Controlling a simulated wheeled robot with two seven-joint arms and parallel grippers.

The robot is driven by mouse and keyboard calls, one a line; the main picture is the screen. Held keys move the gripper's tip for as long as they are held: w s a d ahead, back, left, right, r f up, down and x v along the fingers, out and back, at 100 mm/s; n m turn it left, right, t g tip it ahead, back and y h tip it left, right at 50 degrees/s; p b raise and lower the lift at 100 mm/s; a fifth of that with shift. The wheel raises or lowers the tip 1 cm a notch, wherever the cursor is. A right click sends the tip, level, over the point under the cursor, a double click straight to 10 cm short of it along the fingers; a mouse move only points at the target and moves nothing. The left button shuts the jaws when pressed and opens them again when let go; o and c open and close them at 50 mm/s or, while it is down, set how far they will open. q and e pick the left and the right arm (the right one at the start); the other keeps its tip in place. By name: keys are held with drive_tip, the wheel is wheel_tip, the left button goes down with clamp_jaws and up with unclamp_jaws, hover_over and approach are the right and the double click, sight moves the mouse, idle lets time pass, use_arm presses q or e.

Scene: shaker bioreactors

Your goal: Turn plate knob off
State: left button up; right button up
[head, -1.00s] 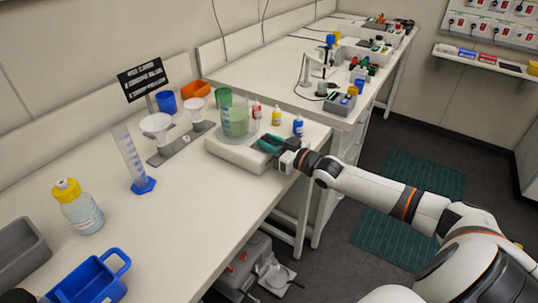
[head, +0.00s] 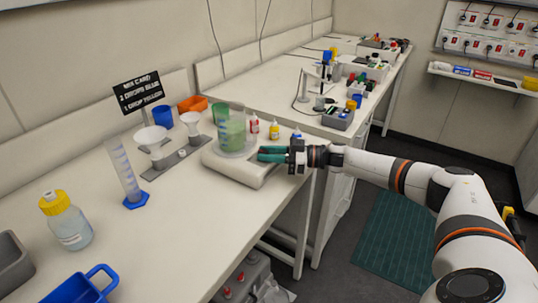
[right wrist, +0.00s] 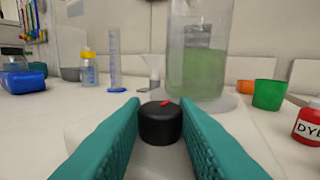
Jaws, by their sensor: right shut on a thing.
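The white hot plate (head: 240,173) sits at the bench's right end, with a beaker of green liquid (head: 233,133) on it. The beaker also shows in the right wrist view (right wrist: 198,65). The black plate knob (right wrist: 160,127) has a red mark on top, tilted slightly right of straight away from me. My right gripper (head: 262,154) reaches in from the right at the plate's front right. In the right wrist view, its teal fingers (right wrist: 160,108) stand on either side of the knob and are shut on it. In the head view the fingers hide the knob. My left gripper is out of view.
Dropper bottles, red (head: 254,124), yellow (head: 274,129) and blue (head: 296,134), stand just behind the gripper. Funnels in a stand (head: 180,153), a measuring cylinder (head: 127,170) and a yellow-capped bottle (head: 68,222) stand to the left. The bench's front middle is clear.

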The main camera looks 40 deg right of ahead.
drive_tip(key=shift+r, duration=0.1)
idle(0.3)
drive_tip(key=o, duration=1)
drive_tip(key=shift+b+v, duration=1.15)
drive_tip(key=shift+v, duration=4.8)
drive_tip(key=shift+w+d, duration=0.1)
